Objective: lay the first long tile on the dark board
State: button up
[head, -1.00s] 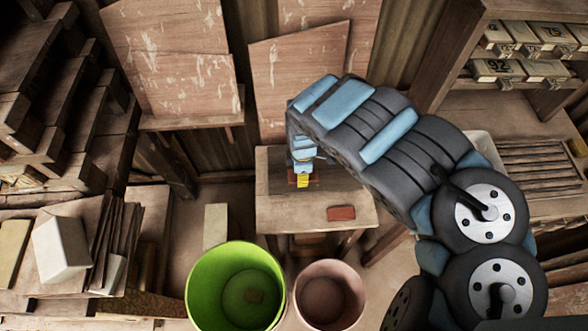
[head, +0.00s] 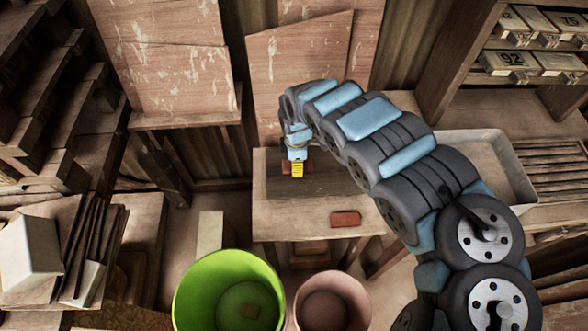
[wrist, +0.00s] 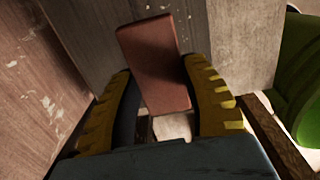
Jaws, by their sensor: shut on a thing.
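My gripper (head: 297,171), with yellow fingers, is over the left part of the dark board (head: 335,180) on the small wooden table. It is shut on a red-brown long tile (head: 309,167), whose ends show on both sides of the fingers. In the wrist view the tile (wrist: 158,65) lies between the two yellow fingers and sticks out past them. I cannot tell whether the held tile touches the board. A second red-brown tile (head: 345,219) lies on the table's front right part, apart from the dark board.
The small table's bare wood (head: 285,222) shows in front of the board. A green bin (head: 195,310) and a pinkish bin (head: 355,300) stand in front. Wooden panels (head: 290,70) lean behind. A pale tray (head: 505,165) is at right.

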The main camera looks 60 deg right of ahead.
jog(key=shift+w+d+f+b, duration=0.4)
jog(key=shift+w+d+f, duration=0.1)
jog(key=shift+f, duration=0.25)
jog(key=shift+w+d+f+b, duration=0.35)
jog(key=shift+w+d+f, duration=0.1)
jog(key=shift+f, duration=0.3)
jog(key=shift+w+d+f+b, duration=0.15)
jog(key=shift+d+f+b, duration=0.15)
jog(key=shift+f, duration=0.25)
jog(key=shift+f+b, duration=0.6)
jog(key=shift+f, duration=0.7)
jog(key=shift+f, duration=0.15)
jog(key=o, duration=1.1)
jog(key=shift+o, duration=0.2)
notch_tip(320, 180, up, 12)
jog(key=p, duration=0.4)
